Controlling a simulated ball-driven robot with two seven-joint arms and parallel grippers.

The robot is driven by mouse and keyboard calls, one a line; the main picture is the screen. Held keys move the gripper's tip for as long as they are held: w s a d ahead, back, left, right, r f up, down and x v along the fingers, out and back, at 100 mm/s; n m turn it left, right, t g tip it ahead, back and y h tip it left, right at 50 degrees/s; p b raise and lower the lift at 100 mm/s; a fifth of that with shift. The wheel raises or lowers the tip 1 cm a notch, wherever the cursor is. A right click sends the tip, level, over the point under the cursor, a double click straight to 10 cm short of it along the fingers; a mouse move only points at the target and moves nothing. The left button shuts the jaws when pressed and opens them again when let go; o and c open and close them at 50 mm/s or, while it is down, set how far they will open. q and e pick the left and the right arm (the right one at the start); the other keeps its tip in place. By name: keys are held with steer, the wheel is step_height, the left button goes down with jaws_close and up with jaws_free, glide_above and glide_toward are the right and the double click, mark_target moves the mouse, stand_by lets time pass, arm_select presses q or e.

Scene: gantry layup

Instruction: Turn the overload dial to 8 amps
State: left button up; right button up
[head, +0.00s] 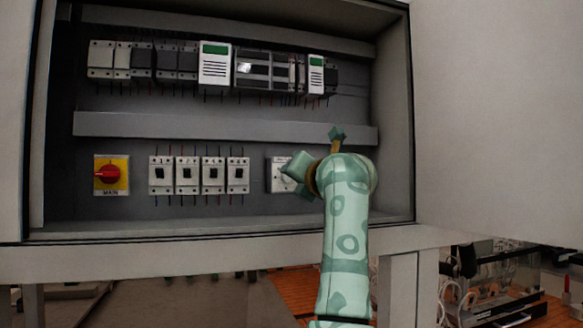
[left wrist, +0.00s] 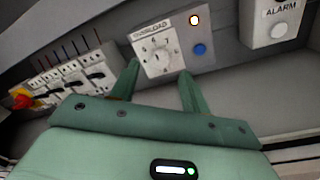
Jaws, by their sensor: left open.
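In the head view the overload plate (head: 275,175) is partly hidden behind my left gripper (head: 314,158). In the left wrist view my left gripper (left wrist: 158,72) is open, with one finger to each side of the dial in the picture. Nothing is held, and I cannot tell whether the fingers touch the plate. My right gripper is in neither view.
Numbered breakers (head: 200,175) and a red MAIN switch (head: 107,174) are left. The cabinet's side wall (head: 396,120) stands close right of my arm.

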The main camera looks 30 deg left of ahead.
arm_select(q)
steer(key=p+x, duration=0.1)
steer(key=x, duration=0.3)
steer(key=shift+w, duration=0.15)
steer(key=c, duration=1)
